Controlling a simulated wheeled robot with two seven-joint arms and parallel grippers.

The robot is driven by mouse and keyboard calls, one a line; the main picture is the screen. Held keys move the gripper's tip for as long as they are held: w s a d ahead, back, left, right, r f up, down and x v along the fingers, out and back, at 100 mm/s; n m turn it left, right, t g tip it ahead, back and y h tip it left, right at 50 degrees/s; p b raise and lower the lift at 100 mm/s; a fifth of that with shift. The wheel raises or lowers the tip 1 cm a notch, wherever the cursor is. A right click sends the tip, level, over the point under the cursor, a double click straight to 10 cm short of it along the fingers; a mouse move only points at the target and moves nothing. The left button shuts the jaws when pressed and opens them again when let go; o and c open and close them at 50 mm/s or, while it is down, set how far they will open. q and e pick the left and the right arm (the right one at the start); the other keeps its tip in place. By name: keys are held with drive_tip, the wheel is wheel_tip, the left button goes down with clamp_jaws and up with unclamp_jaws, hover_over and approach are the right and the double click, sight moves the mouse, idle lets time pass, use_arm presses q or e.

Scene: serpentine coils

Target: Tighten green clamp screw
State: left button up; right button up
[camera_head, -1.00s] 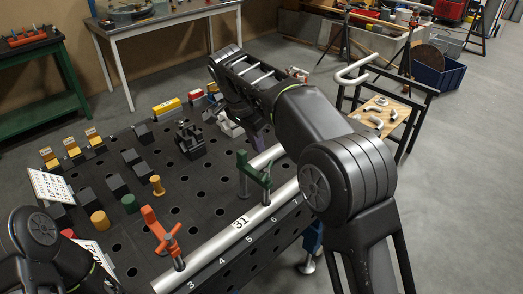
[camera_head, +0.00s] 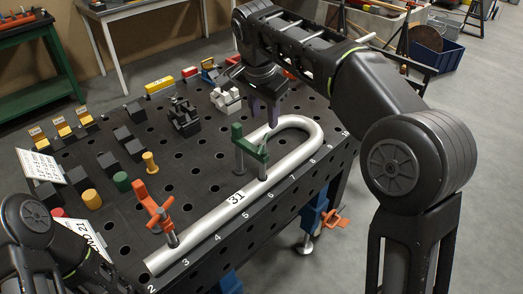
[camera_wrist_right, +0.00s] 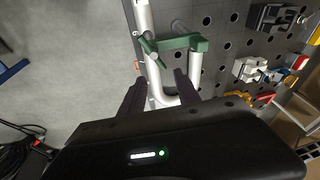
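The green clamp (camera_head: 239,150) stands on the black perforated table and reaches over the silver U-shaped pipe (camera_head: 222,207) labelled 31. Its screw end (camera_head: 262,168) is over the near pipe leg. The clamp also shows in the right wrist view (camera_wrist_right: 185,43), with a green handle (camera_wrist_right: 148,45) at its left end. My right gripper (camera_head: 268,116) points down above the table, just behind and above the clamp, near the pipe bend. In the right wrist view its fingers (camera_wrist_right: 160,92) are apart with nothing held between them. My left arm shows at the lower left; its gripper is not visible.
An orange clamp (camera_head: 154,208) stands at the pipe's near end. A white-grey fixture (camera_head: 226,99) and a dark fixture (camera_head: 184,117) stand behind the green clamp.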

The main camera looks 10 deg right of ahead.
sight(263, 143)
use_arm(q)
drive_tip(key=shift+b+x, duration=0.65)
drive_tip(key=shift+x, duration=0.65)
use_arm(e)
drive_tip(key=shift+s+a+f+n+t, duration=0.1)
drive_tip(key=shift+s+a+n+t, duration=0.3)
drive_tip(key=shift+n, duration=0.85)
drive_tip(key=shift+s+a+f+n+t, duration=0.1)
drive_tip(key=shift+s+f+n+t, duration=0.1)
drive_tip(key=shift+s+n, duration=0.75)
drive_tip(key=shift+s+a+f+n+t, duration=0.15)
drive_tip(key=shift+s+n+t, duration=0.15)
drive_tip(key=shift+n, duration=1.2)
use_arm(q)
drive_tip(key=shift+w+a+f, duration=0.1)
drive_tip(key=shift+w+a, duration=0.05)
drive_tip(key=shift+a, duration=0.05)
use_arm(e)
drive_tip(key=shift+r, duration=0.1)
drive_tip(key=x, duration=0.8)
drive_tip(key=shift+p, duration=0.35)
use_arm(q)
drive_tip(key=shift+r, duration=0.3)
use_arm(e)
clamp_jaws()
